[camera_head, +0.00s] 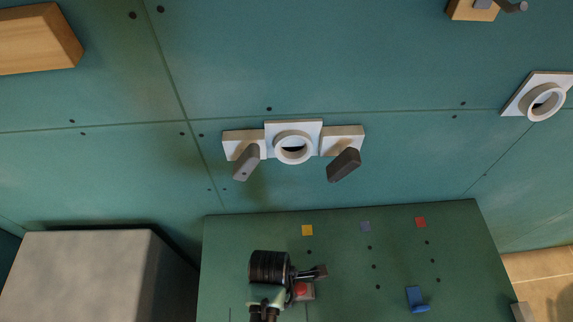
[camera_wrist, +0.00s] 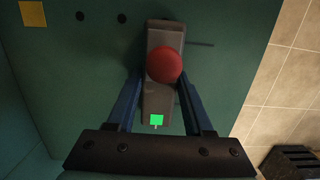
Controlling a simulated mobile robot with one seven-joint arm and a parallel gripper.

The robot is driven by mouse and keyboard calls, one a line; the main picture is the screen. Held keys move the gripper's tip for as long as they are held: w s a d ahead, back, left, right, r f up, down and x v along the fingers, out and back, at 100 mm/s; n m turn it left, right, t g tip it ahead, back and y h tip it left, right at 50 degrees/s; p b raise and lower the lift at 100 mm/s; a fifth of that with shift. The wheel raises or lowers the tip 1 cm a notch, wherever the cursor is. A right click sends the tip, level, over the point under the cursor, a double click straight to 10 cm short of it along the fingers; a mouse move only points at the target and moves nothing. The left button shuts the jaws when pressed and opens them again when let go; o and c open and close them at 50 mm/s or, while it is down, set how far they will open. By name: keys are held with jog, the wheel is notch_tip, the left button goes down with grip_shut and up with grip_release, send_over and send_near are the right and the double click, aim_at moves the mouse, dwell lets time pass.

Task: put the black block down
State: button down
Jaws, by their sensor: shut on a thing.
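In the head view the dark end of what I take for the block (camera_head: 320,271) sticks out to the right of my gripper (camera_head: 304,272).
Yellow (camera_head: 307,230), violet (camera_head: 365,226) and red (camera_head: 420,222) squares line the board's far side. A blue piece (camera_head: 416,298) stands at the right. A grey box (camera_head: 75,275) stands left. A white ring fixture (camera_head: 293,148) is on the wall. The board's middle right is clear.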

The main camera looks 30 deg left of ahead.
jog(key=shift+f, duration=0.15)
jog(key=shift+c, duration=1.4)
grip_release()
notch_tip(320, 180, up, 12)
jog(key=a, duration=0.1)
jog(key=shift+s+p, duration=0.4)
jog(key=shift+s, duration=0.05)
jog(key=shift+a, duration=0.1)
